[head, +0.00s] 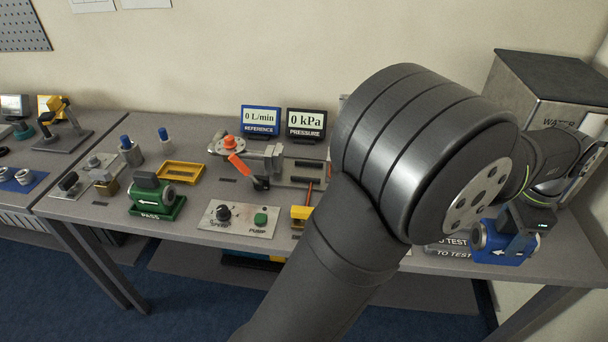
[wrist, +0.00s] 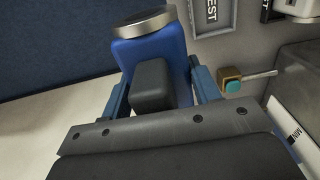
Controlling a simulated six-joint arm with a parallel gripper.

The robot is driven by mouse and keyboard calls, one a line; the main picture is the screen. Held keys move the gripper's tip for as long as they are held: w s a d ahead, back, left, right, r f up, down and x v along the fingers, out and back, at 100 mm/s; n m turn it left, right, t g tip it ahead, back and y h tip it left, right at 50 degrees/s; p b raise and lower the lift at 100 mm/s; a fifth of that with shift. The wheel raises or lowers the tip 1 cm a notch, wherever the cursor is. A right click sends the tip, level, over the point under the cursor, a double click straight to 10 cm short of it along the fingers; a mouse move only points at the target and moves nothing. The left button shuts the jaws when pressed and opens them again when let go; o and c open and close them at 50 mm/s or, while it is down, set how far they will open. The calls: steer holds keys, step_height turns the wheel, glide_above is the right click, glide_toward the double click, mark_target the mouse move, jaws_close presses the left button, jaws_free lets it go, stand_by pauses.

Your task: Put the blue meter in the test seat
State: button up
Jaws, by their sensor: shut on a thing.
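The blue meter (head: 497,250), with a grey round end and a white arrow, is at the right end of the table in the head view, beside the grey TO TEST plates (head: 452,252). My gripper (head: 518,230) is shut on it. In the wrist view the blue meter (wrist: 151,60) sits between the two blue fingers of my gripper (wrist: 160,85), its dark top block towards me. I cannot tell whether it touches the table. What looks like the test seat (head: 293,170), a metal fixture with an orange-handled clamp, is mid-table, partly hidden by my arm.
A green meter (head: 153,190) stands on the green PASS tray (head: 158,212) at left. A yellow tray (head: 182,172) lies empty behind it. A panel with knobs (head: 238,219) is at the front edge. Two displays (head: 261,120) stand behind. A WATER box (head: 545,95) is at back right.

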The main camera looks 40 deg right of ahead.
steer(key=shift+r, duration=0.1)
steer(key=w+d+r, duration=0.1)
steer(key=w+r, duration=0.1)
steer(key=w, duration=1.2)
steer(key=w+d+r, duration=0.2)
steer(key=w, duration=1.3)
steer(key=w+a+r, duration=0.1)
steer(key=w+a, duration=0.5)
steer(key=w, duration=0.7)
steer(key=w+a+r, duration=0.1)
steer(key=w+a, duration=0.5)
steer(key=w, duration=0.7)
steer(key=f, duration=1.6)
steer(key=shift+w+a+f, duration=0.1)
steer(key=shift+w+f, duration=0.1)
steer(key=shift+f, duration=0.15)
steer(key=shift+f, duration=0.2)
steer(key=o, duration=1.7)
